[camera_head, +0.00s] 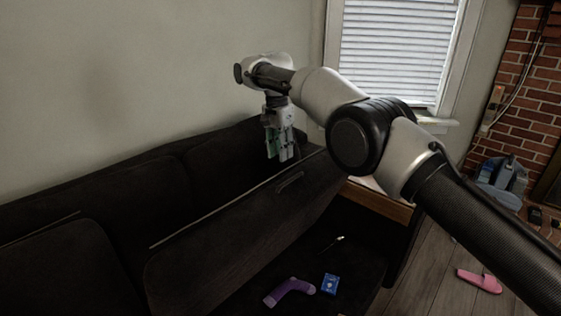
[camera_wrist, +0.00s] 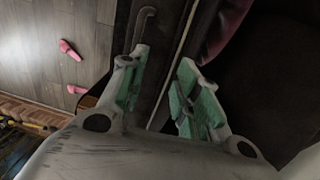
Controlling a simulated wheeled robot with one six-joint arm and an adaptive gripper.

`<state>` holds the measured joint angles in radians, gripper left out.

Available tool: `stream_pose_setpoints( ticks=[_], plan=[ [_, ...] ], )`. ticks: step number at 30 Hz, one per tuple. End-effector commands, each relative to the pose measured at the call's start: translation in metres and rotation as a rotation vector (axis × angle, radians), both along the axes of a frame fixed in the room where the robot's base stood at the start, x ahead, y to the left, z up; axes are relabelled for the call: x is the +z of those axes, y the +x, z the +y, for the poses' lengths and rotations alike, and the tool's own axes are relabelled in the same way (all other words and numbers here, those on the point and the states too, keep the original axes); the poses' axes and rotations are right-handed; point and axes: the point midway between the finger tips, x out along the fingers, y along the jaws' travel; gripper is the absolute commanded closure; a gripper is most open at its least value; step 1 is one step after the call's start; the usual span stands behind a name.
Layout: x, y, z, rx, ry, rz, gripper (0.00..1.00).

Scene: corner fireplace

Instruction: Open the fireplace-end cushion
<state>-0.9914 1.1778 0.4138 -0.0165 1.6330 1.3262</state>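The fireplace-end cushion (camera_head: 235,235) of the dark sofa is raised and tilted, its underside facing me and the space below open. A slim handle (camera_head: 289,182) sits near its upper edge; a hooked bar in the wrist view (camera_wrist: 142,28) looks like this handle. My gripper (camera_head: 279,150) points down by the cushion's upper edge, near the handle. In the wrist view my gripper (camera_wrist: 163,88) has its green-padded fingers apart, with the cushion's edge line running between them. I cannot tell whether a finger touches the cushion.
Under the cushion lie a purple sock (camera_head: 289,291), a blue box (camera_head: 329,284) and a small thin item (camera_head: 334,242). The sofa back (camera_head: 140,195) stands behind. Pink slippers (camera_head: 479,280) and a blue-grey object (camera_head: 502,180) are on the floor at right, near the brick fireplace (camera_head: 515,95).

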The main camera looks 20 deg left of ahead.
Motion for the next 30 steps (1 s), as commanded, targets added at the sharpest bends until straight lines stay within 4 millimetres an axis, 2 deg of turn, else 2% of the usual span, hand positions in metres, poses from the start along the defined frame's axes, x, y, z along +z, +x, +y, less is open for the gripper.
stream_pose_setpoints(
  ticks=[10, 13, 15, 16, 17, 20, 21, 23, 24, 26, 27, 30],
  plan=[
    [0.006, 0.0, -0.001, 0.0, 0.0, -0.001, 0.7],
    [0.006, 0.008, -0.007, -0.012, 0.0, -0.001, 0.88],
    [0.009, 0.025, -0.021, -0.041, 0.002, -0.003, 1.0],
    [0.012, 0.035, -0.029, -0.058, 0.005, -0.006, 1.0],
    [0.016, 0.046, -0.039, -0.078, 0.009, -0.009, 1.0],
    [0.025, 0.088, -0.087, -0.16, 0.008, -0.009, 1.0],
    [0.023, 0.104, -0.113, -0.201, -0.001, 0.009, 1.0],
    [0.012, 0.118, -0.152, -0.267, -0.006, 0.072, 1.0],
    [0.002, 0.122, -0.176, -0.313, 0.001, 0.126, 1.0],
    [-0.016, 0.123, -0.209, -0.383, 0.033, 0.227, 1.0],
    [-0.028, 0.12, -0.229, -0.425, 0.066, 0.3, 1.0],
    [-0.056, 0.101, -0.268, -0.534, 0.192, 0.488, 1.0]
  ],
)
